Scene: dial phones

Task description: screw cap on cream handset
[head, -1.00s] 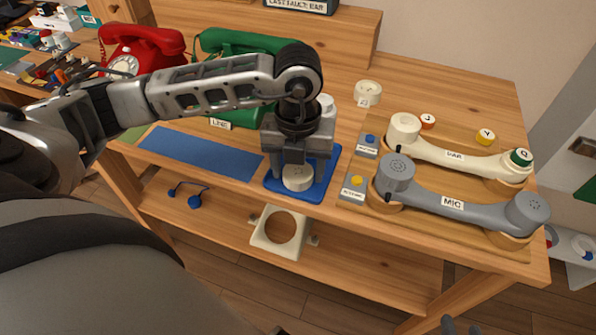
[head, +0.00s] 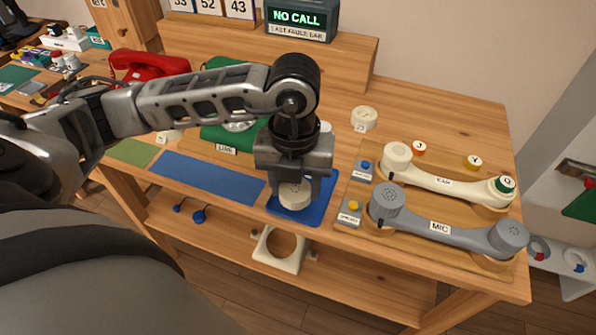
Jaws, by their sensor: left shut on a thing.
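The cream handset (head: 447,181), labelled EAR, lies on the wooden board at the right. Its left end (head: 397,156) is a round cream cup; its right end carries a green disc marked Q (head: 505,184). My left gripper (head: 295,189) points down over the blue mat (head: 323,209), shut on a round cream cap (head: 293,195). The fingers hide part of the cap, and I cannot tell whether it touches the mat. Another round cream piece (head: 364,118) stands on the table behind the board. My right gripper is not in view.
A grey handset (head: 440,224) labelled MIC lies in front of the cream one. Small grey blocks with a blue button (head: 365,166) and a yellow button (head: 352,206) stand left of them. Green and red (head: 150,67) telephones are behind my arm. A display (head: 298,17) reads NO CALL.

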